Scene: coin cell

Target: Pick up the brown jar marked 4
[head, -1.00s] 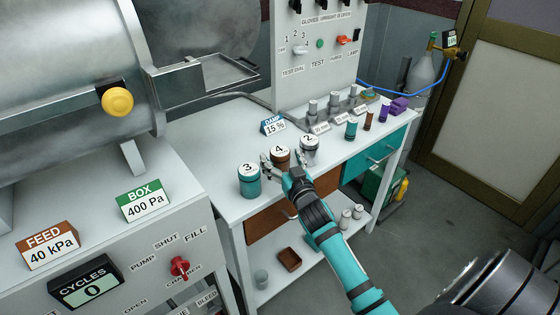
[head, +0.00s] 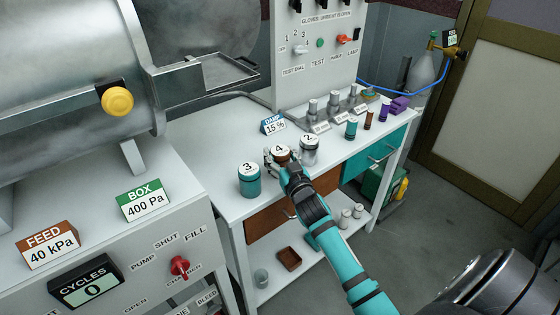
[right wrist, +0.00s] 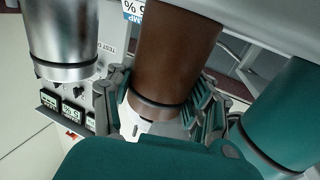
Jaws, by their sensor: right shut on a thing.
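The silver-grey jar (right wrist: 63,35) is at the left there and the teal jar (right wrist: 285,115) at the right, both close to the fingers. I cannot tell whether the brown jar touches the bench. My left gripper is not in view.
Small teal, brown and purple containers (head: 369,119) line the bench's right part. The large metal chamber (head: 70,70) fills the left. A lower shelf holds a small brown tray (head: 289,259).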

